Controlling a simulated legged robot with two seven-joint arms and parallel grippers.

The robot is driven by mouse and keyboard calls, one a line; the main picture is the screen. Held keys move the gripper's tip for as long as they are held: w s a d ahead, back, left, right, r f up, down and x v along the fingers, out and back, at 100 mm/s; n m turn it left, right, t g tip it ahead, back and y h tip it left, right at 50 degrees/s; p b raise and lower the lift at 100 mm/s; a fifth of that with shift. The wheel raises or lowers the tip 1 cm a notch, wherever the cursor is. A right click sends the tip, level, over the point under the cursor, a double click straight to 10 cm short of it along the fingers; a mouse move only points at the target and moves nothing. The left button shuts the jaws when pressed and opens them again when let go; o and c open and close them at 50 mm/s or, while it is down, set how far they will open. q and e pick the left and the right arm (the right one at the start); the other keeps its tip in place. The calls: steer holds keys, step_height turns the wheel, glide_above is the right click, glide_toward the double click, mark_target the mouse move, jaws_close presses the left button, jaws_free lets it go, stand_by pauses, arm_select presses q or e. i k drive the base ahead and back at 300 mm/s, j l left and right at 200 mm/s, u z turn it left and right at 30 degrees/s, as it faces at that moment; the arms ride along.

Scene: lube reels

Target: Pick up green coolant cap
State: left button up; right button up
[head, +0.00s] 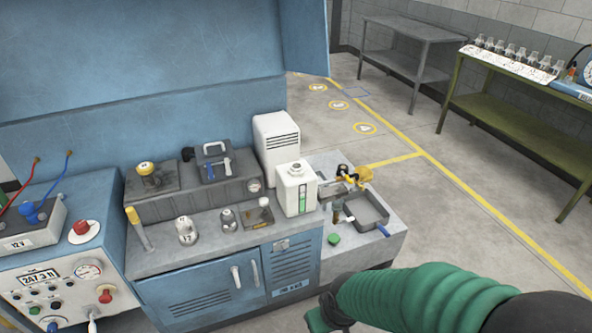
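The small round green coolant cap (334,239) lies on the light grey right-hand part of the bench (375,252), near its left side. A white container (286,190) with a green level strip and an open-looking neck stands behind it and to the left. My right arm, in a green ribbed sleeve, comes in from the lower right. Its gripper (322,317) is at the bottom edge, below the cap and apart from it. The fingers are mostly cut off, so their opening does not show. My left gripper is not in view.
A grey tray (351,217) with a blue-handled tool is to the right of the cap, with small yellow and black tools behind. Metal fittings (186,231) stand on the blue cabinet's top at left. Bare bench surface lies in front of the cap.

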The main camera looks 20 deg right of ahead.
mark_target(333, 238)
steer(key=i+l, duration=0.5)
steer(key=l, duration=0.15)
steer(key=i+l, duration=0.45)
steer(key=l, duration=0.25)
steer(key=i+l, duration=0.5)
steer(key=l, duration=0.15)
steer(key=z, duration=0.05)
